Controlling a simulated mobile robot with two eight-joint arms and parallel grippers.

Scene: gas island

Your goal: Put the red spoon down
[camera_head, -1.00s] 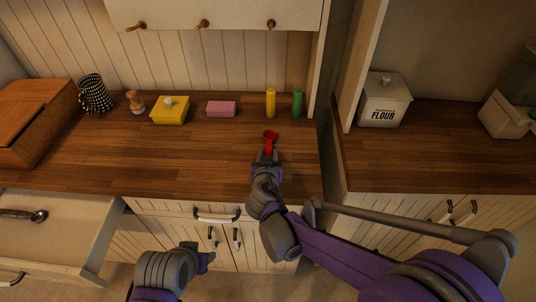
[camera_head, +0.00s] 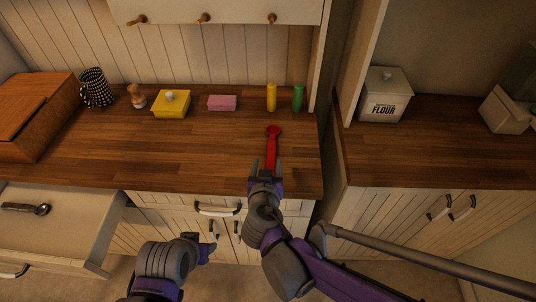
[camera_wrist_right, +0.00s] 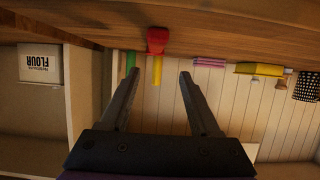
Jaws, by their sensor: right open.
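The red spoon (camera_head: 272,145) lies on the wooden counter (camera_head: 200,155), bowl end toward the wall and handle toward me. My right gripper (camera_head: 267,168) is open at the handle end, near the counter's front edge. In the right wrist view, which is upside down, the spoon (camera_wrist_right: 157,40) shows end-on against the counter, just beyond the open fingers (camera_wrist_right: 160,75); nothing is held between them. My left gripper (camera_head: 204,244) is low in front of the cabinet, away from the spoon; its jaw opening is unclear.
At the back stand a yellow cylinder (camera_head: 271,97), a green cylinder (camera_head: 298,99), a pink block (camera_head: 221,103) and a yellow lidded box (camera_head: 171,104). An open drawer (camera_head: 65,225) with a metal utensil (camera_head: 25,208) juts out left. The counter's middle is clear.

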